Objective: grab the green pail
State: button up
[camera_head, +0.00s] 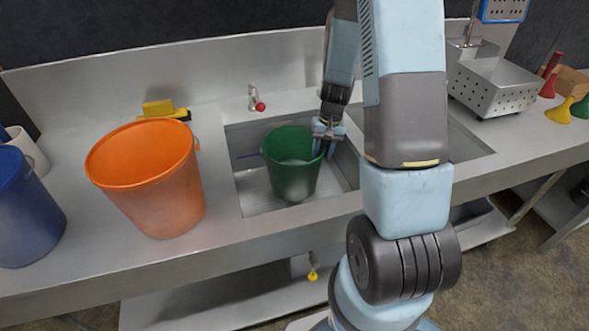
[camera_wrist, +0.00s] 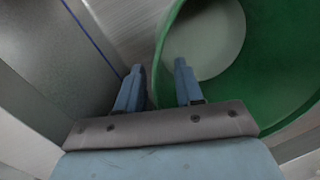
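The green pail (camera_head: 291,170) stands upright in the left sink basin, with a pale round bottom inside. My gripper (camera_head: 324,148) points down at the pail's right rim in the head view. In the wrist view, the green pail (camera_wrist: 262,70) fills the right side. The two blue fingers of my gripper (camera_wrist: 158,70) are apart there. The rim runs between them, one finger outside the pail and the other over its inside. A gap shows between the fingers, and I cannot tell whether either touches the wall.
An orange bucket (camera_head: 158,180) stands on the counter left of the sink, and a blue bucket (camera_head: 28,210) farther left. A red-knobbed tap (camera_head: 257,101) is behind the basin. A perforated metal box (camera_head: 494,88) stands at the right. The basin walls are close to my gripper.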

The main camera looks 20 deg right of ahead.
jog(key=shift+f, duration=0.45)
jog(key=shift+c, duration=0.5)
grip_shut()
jog(key=shift+r, duration=0.1)
dwell(0.5)
